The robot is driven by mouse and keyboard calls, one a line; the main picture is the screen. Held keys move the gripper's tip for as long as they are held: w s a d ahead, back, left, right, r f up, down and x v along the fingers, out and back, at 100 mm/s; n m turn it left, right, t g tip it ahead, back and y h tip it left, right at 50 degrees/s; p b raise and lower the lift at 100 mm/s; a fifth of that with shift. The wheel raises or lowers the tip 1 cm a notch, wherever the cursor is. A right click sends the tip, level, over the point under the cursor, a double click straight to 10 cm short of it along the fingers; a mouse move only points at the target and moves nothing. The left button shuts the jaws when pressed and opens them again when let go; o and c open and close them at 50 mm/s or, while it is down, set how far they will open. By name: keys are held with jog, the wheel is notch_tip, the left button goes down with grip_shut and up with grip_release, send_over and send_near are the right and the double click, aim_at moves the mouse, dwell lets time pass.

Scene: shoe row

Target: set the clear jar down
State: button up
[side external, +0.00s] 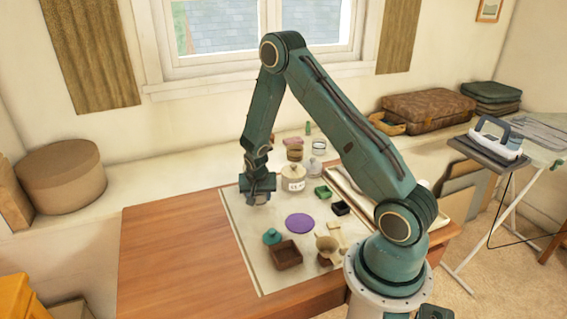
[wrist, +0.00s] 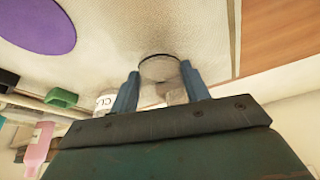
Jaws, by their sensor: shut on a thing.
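My gripper (side external: 258,200) hangs low over the left edge of the pale mat (side external: 241,225), fingers down. In the wrist view my gripper (wrist: 159,82) is shut on a clear jar (wrist: 159,68), whose round rim shows between the two blue fingers. The jar is see-through, with the mat's weave visible through it. In the side view the jar is mostly hidden by my gripper. I cannot tell whether its base touches the mat.
A cream lettered canister (side external: 293,180) stands close to the right of my gripper. A purple disc (side external: 299,223), teal lidded piece (side external: 271,236), brown square bowl (side external: 287,254) and green box (side external: 322,192) lie on the mat. The wooden table (side external: 170,240) is bare at left.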

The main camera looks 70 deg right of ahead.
aim_at(259, 195)
jog(key=shift+w+d+f, duration=0.3)
jog(key=shift+d+f, duration=0.2)
jog(key=shift+d, duration=0.1)
jog(key=shift+w+d+f, duration=0.3)
jog(key=shift+d+f, duration=0.15)
jog(key=shift+d, duration=0.15)
jog(key=shift+w+d+f, duration=0.1)
jog(key=shift+d+f, duration=0.1)
jog(key=shift+f, duration=0.15)
jog(key=o, duration=1.1)
jog(key=shift+c, duration=0.2)
jog(key=shift+v, duration=6.15)
